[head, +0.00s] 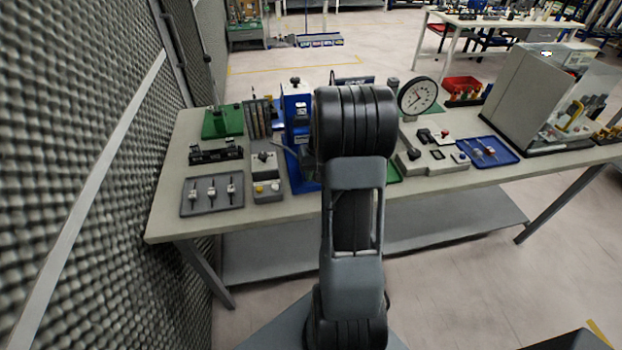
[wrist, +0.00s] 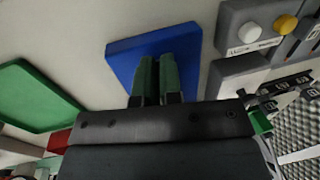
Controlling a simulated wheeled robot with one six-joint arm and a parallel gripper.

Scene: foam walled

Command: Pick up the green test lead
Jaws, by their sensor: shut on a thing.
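In the head view my arm hides the gripper and the lead.
A button box (head: 267,191) and a grey tray with several switches (head: 212,208) lie on the bench's left. A blue press (head: 297,110) stands close to my arm. A dial gauge (head: 417,96), a blue tray (head: 484,151) and a clear-fronted case (head: 530,95) are right. A textured wall borders the left.

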